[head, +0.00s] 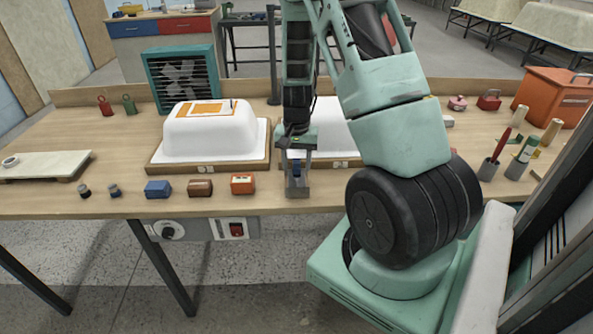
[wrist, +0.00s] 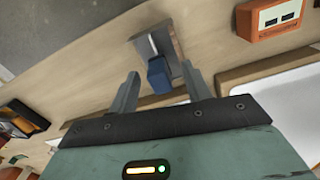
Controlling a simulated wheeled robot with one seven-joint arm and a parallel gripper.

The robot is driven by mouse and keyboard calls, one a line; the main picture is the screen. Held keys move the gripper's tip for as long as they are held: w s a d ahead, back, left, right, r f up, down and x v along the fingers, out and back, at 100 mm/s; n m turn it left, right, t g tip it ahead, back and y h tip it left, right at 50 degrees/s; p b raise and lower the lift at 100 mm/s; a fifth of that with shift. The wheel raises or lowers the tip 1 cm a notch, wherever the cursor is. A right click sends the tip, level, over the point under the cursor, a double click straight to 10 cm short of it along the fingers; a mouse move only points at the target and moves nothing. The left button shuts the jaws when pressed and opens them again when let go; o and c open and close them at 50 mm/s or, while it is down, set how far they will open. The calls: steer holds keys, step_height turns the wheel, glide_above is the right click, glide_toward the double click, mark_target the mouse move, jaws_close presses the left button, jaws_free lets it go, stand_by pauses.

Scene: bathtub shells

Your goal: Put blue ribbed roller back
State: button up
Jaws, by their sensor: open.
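A small blue piece, which looks like the blue roller (wrist: 159,78), stands at a grey metal holder (wrist: 150,44) in the wrist view. Its ribs are too small to make out. The holder stands near the front edge of the table in the head view (head: 297,188), with a bit of the blue piece (head: 296,167) showing above it. My gripper (wrist: 160,70) is open, its two fingers apart on either side of the blue piece. I cannot tell whether either finger touches it. In the head view my gripper (head: 297,155) is directly over the holder.
A white tub shell (head: 210,140) on a wooden base lies left of my gripper; another (head: 330,115) is partly hidden behind my arm. Blue (head: 157,189), brown (head: 200,188) and orange (head: 243,184) boxes line the front edge. An orange toolbox (head: 553,97) stands at right.

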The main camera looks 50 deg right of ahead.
step_height(320, 180, up, 9)
steer(key=shift+f, duration=0.15)
steer(key=a+r+n, duration=0.2)
steer(key=a+n, duration=0.1)
steer(key=a, duration=0.6)
steer(key=s+a+r+n+y, duration=0.15)
steer(key=a+n, duration=0.25)
steer(key=a, duration=0.5)
steer(key=a+r+n, duration=0.2)
steer(key=a+n, duration=0.1)
steer(key=a, duration=0.6)
steer(key=s+a+r+n, duration=0.2)
steer(key=s+a+n, duration=0.7)
steer(key=s+a, duration=0.4)
steer(key=s+h, duration=0.1)
steer(key=s, duration=0.1)
steer(key=shift+s+a+n, duration=0.25)
steer(key=shift+s+n, duration=0.05)
steer(key=shift+r, duration=0.15)
